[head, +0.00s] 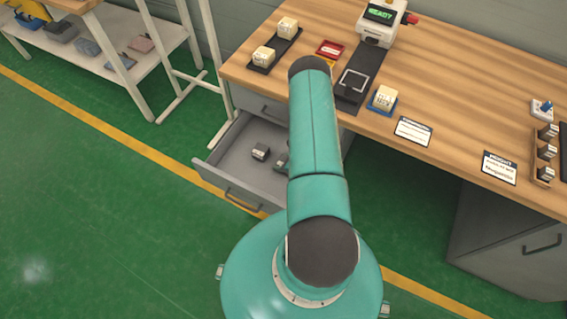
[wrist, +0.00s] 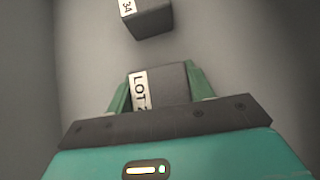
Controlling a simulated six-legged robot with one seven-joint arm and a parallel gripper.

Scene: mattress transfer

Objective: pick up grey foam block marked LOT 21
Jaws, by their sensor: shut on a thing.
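In the wrist view, my gripper (wrist: 157,80) has its two green fingers closed on the sides of a grey foam block (wrist: 168,82). Its white label reads "LOT 2", with the last character hidden by the gripper body. Another grey block (wrist: 152,22), with a label ending in "34", lies just beyond, apart from the fingers. In the head view, my arm hides the gripper. A grey block (head: 260,151) lies in the open drawer (head: 228,150), and a dark grey shape (head: 281,162) shows partly beside my arm.
The wooden bench (head: 460,95) stands above the drawer. It carries a dark tray (head: 262,68) with pale boxes, a device showing READY (head: 380,20) and a blue tray (head: 376,107). A white shelf rack (head: 140,80) stands at the left. The green floor in front is clear.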

